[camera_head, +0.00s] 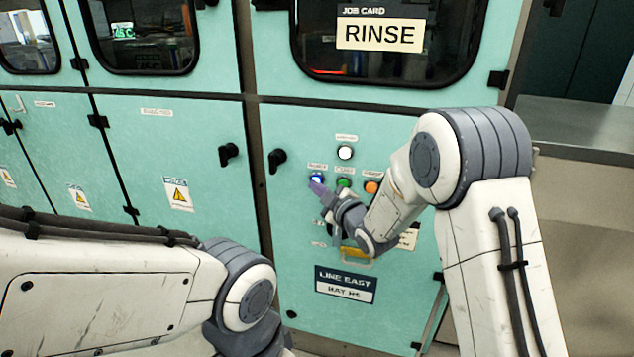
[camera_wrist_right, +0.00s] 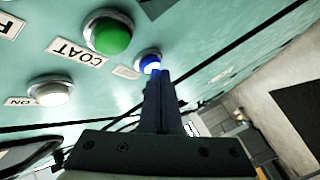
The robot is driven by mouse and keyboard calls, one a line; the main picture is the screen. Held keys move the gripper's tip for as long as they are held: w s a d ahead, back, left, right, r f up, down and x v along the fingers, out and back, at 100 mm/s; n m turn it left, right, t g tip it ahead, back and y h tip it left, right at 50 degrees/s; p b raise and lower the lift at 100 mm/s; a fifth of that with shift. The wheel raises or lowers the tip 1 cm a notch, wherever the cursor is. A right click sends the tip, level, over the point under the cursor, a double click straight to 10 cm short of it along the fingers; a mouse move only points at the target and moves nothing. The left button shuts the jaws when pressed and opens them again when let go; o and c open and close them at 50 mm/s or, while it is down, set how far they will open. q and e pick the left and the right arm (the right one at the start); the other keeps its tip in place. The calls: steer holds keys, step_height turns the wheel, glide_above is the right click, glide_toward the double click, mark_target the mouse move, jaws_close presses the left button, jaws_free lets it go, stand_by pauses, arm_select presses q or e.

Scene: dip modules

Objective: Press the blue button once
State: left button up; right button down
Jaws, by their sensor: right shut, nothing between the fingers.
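The blue button (camera_head: 316,177) is lit and sits in a round metal ring at the left of a button group on the teal cabinet front. In the right wrist view the blue button (camera_wrist_right: 150,59) lies right at the fingertips, which cover its lower part. My right gripper (camera_head: 317,186) is shut and empty, its fingers pointing at the blue button. The closed fingers (camera_wrist_right: 157,76) overlap the button in the picture; I cannot tell whether they touch it. My left gripper is out of view; only my left arm shows.
A green button (camera_head: 344,183), an orange button (camera_head: 371,187) and a white button (camera_head: 345,152) sit close by. The green button (camera_wrist_right: 108,34) has a COAT label beside it in the wrist view. A yellow handle (camera_head: 355,253) is below. A black latch (camera_head: 277,160) sticks out to the left.

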steer(key=shift+w, duration=0.1)
stand_by(0.5)
steer(key=shift+s+a+b, duration=0.25)
steer(key=shift+s+b, duration=0.2)
steer(key=shift+s, duration=0.35)
steer(key=shift+s+a+b, duration=0.25)
steer(key=shift+s+b, duration=0.05)
steer(key=shift+s, duration=0.5)
steer(key=shift+s+a+b, duration=0.25)
steer(key=shift+s, duration=0.5)
steer(key=shift+s+a+b, duration=0.25)
steer(key=shift+s+b, duration=0.05)
steer(key=shift+s, duration=0.5)
